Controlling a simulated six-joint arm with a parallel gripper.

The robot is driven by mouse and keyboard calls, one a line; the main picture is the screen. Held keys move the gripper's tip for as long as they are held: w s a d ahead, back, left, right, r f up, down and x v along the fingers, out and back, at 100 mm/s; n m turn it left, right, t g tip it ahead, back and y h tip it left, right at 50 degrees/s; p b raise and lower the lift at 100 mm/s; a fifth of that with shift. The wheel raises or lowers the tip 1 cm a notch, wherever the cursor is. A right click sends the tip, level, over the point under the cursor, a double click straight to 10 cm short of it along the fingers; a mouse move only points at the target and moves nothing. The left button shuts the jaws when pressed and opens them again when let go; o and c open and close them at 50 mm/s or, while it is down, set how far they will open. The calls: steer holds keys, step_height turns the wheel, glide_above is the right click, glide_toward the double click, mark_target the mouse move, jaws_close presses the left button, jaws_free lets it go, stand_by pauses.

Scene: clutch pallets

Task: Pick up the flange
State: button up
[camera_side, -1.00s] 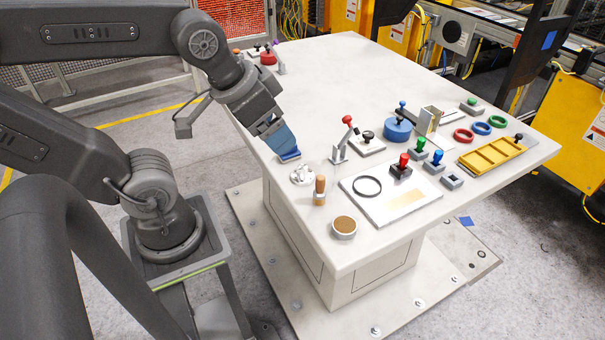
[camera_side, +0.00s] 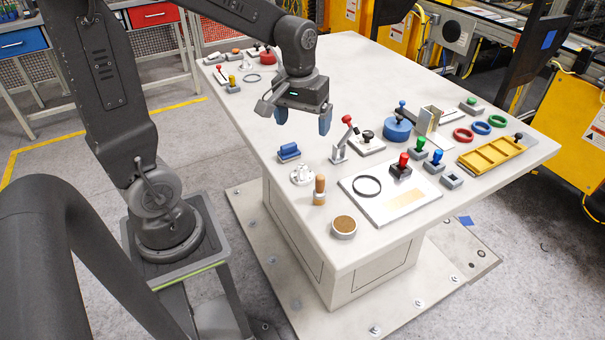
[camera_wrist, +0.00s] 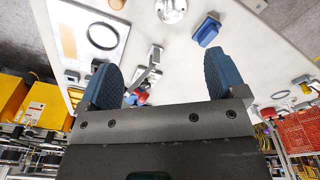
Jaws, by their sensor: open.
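The flange (camera_side: 302,175) is a small pale metal round piece with a raised hub, lying on the white table near its left front edge. In the wrist view the flange (camera_wrist: 172,10) shows at the top edge, partly cut off. My gripper (camera_side: 303,121) hangs above the table, behind the flange in the side view, with its blue fingers pointing down. The fingers are wide apart with nothing between them in the wrist view (camera_wrist: 163,76). They do not touch the flange.
A blue block (camera_side: 289,152) lies just behind the flange. A wooden-handled tool (camera_side: 320,190) stands close in front. A red-knobbed lever (camera_side: 343,140) stands to the right. A white board (camera_side: 392,206) with a black ring lies farther right.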

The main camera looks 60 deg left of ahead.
mark_target(303, 167)
steer(key=shift+n+g, duration=0.4)
steer(key=shift+n, duration=0.2)
steer(key=f, duration=0.3)
steer(key=a+f, duration=0.1)
steer(key=f, duration=0.3)
steer(key=w+a+f, duration=0.1)
steer(key=f, duration=0.2)
steer(key=shift+w+a+f, duration=0.1)
steer(key=shift+a+f, duration=0.05)
steer(key=shift+f, duration=0.2)
steer(key=shift+a+f, duration=0.2)
steer(key=shift+f, duration=2.65)
steer(key=shift+c, duration=0.4)
steer(key=c, duration=1)
steer(key=shift+w, duration=0.1)
steer(key=shift+c, duration=0.7)
steer(key=shift+r, duration=0.15)
